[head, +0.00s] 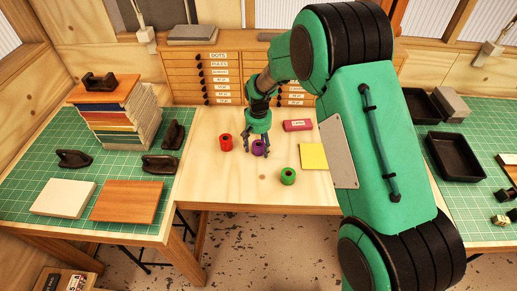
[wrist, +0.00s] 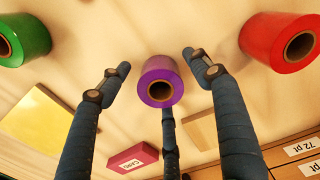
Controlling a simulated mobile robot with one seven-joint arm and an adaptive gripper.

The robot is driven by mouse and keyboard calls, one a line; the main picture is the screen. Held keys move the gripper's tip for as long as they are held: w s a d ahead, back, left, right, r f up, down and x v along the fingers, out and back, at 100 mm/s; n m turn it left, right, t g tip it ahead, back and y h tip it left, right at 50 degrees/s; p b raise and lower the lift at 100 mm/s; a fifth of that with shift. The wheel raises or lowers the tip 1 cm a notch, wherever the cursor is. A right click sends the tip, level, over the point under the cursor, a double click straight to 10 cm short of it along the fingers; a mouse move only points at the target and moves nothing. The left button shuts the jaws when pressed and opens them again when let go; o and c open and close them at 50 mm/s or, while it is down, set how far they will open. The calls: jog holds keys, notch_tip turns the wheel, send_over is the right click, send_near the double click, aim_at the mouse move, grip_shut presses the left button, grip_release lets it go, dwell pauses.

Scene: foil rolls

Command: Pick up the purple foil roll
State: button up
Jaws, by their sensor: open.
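The purple foil roll (head: 258,147) stands on the pale wooden table in the head view, between a red roll and a green roll. In the wrist view the purple roll (wrist: 160,82) is near the centre, with its dark core hole facing the camera. My gripper (head: 257,145) is over the purple roll with its fingers spread around it. In the wrist view the fingers of my gripper (wrist: 160,85) are open on either side of the roll, with a third finger below it. Gaps show between the side fingers and the roll.
A red roll (head: 226,142) stands left and a green roll (head: 288,176) stands front right. A yellow square (head: 313,157) and a pink-red box (head: 297,125) lie to the right. A drawer cabinet (head: 184,80) stands behind. The table front is clear.

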aim_at(258, 144)
jog(key=shift+f, duration=0.1)
dwell(0.5)
jog(key=c, duration=1.3)
jog(key=shift+r+p, duration=0.5)
jog(key=shift+r, duration=4.5)
